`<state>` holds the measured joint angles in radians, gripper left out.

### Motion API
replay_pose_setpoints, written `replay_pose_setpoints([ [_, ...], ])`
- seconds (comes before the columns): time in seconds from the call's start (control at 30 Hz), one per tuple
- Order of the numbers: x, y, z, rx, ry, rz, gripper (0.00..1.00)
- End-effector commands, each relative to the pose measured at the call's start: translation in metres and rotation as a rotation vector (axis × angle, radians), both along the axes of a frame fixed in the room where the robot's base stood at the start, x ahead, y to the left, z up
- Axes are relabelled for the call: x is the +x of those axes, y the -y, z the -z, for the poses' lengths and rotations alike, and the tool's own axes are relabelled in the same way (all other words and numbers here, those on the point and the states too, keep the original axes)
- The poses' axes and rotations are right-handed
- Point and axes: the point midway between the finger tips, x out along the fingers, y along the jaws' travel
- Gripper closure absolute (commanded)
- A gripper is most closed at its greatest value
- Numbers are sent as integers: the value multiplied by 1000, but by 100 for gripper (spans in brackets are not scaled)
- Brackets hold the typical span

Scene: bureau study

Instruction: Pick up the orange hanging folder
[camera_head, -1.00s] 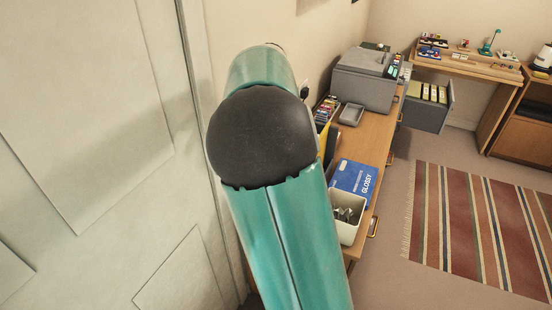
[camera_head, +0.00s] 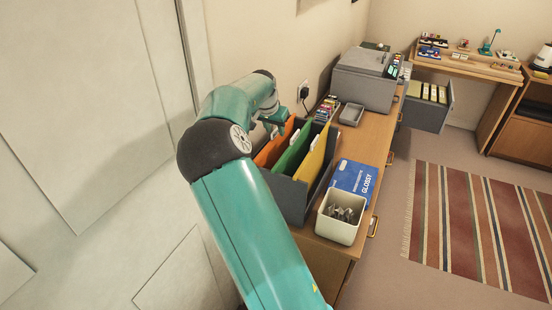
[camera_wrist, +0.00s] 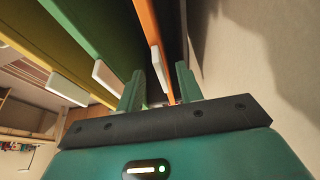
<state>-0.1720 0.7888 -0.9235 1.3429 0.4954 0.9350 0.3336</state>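The orange hanging folder (camera_head: 269,153) stands upright in a dark file box (camera_head: 289,203) on the desk, leftmost beside a green folder (camera_head: 293,150) and a yellow folder (camera_head: 315,153). My arm partly hides it in the head view. My gripper (camera_head: 279,124) is over the back left part of the box. In the wrist view, my gripper (camera_wrist: 159,70) has its two fingers apart, with the orange folder (camera_wrist: 148,25) and its white tab running between them. I cannot tell whether either finger touches it.
A blue glossy-paper box (camera_head: 355,180) and a pale bin (camera_head: 338,230) with metal items stand right of the file box. A grey tray (camera_head: 351,114) and printer (camera_head: 364,80) are farther back. The wall is close on the left. A striped rug (camera_head: 480,225) covers floor at right.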

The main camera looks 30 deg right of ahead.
Motion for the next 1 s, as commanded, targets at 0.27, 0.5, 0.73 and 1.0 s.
replay_pose_setpoints([
  [0.27,9,13,32,-1,-2,2,64],
  [0.5,13,18,47,0,1,0,64],
  [0.73,13,18,47,0,1,0,79],
  [1.0,13,18,46,0,1,0,100],
])
